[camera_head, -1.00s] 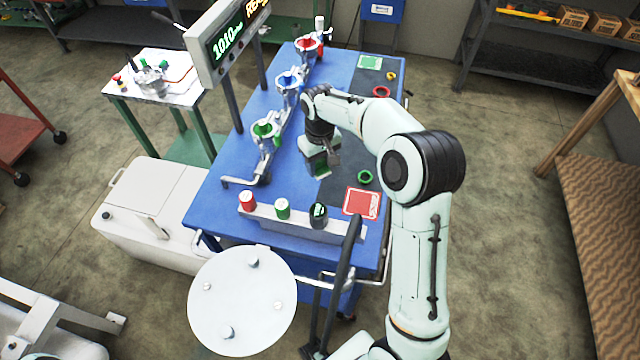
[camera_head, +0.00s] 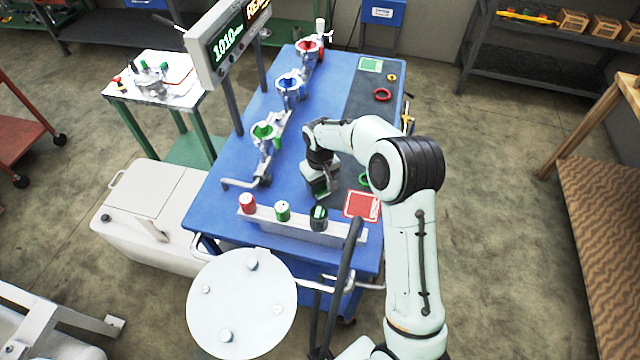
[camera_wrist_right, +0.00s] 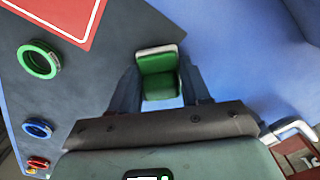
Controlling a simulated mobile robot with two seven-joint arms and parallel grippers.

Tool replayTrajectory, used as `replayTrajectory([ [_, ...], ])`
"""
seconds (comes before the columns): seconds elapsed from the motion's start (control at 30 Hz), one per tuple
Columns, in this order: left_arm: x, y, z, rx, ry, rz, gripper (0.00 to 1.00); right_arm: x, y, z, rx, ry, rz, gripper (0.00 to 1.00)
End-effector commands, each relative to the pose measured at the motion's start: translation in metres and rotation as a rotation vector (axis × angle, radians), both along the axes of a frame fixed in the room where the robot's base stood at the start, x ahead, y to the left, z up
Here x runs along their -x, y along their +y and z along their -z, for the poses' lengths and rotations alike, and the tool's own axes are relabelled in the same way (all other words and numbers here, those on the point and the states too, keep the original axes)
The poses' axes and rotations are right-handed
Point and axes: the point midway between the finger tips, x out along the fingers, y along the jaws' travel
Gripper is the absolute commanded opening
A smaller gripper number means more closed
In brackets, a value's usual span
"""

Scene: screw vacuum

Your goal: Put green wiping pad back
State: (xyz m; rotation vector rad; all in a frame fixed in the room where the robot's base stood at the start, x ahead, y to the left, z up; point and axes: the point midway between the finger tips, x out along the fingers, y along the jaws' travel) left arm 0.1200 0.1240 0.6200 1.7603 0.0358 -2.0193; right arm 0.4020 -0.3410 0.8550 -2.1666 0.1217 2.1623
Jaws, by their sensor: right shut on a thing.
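My right gripper (camera_head: 320,192) is shut on the green wiping pad, a green block with a pale edge. In the right wrist view the pad (camera_wrist_right: 159,77) sits between the two fingers (camera_wrist_right: 160,92). In the head view the gripper hangs over the blue table (camera_head: 225,170), by the left edge of the dark mat (camera_head: 372,100) and just behind the grey rack (camera_head: 280,228). The arm and hand mostly hide the pad there. A green-marked square (camera_head: 370,65) lies at the mat's far end. My left gripper is not in view.
A red square (camera_head: 361,204) and a green ring (camera_wrist_right: 39,60) lie on the mat near the gripper. Fittings with coloured funnels (camera_head: 265,131) stand along the table's left side.

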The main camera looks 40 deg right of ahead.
Motion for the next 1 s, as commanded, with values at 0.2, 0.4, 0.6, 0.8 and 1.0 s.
replayTrajectory([
  [0.2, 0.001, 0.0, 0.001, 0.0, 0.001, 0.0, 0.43, 0.0, 0.0, 0.002, 0.0, 0.001, 0.0, 0.72],
  [0.4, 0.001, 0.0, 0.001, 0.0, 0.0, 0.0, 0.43, 0.0, 0.0, 0.001, 0.0, 0.0, 0.0, 0.72],
  [0.6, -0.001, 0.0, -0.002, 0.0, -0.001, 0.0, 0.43, -0.001, 0.0, -0.017, 0.001, -0.004, -0.001, 0.72],
  [0.8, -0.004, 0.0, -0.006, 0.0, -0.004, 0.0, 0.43, -0.001, 0.0, -0.061, 0.002, -0.005, -0.001, 0.72],
  [1.0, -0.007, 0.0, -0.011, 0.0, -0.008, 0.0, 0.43, -0.001, 0.0, -0.1, 0.0, -0.004, -0.001, 0.72],
])
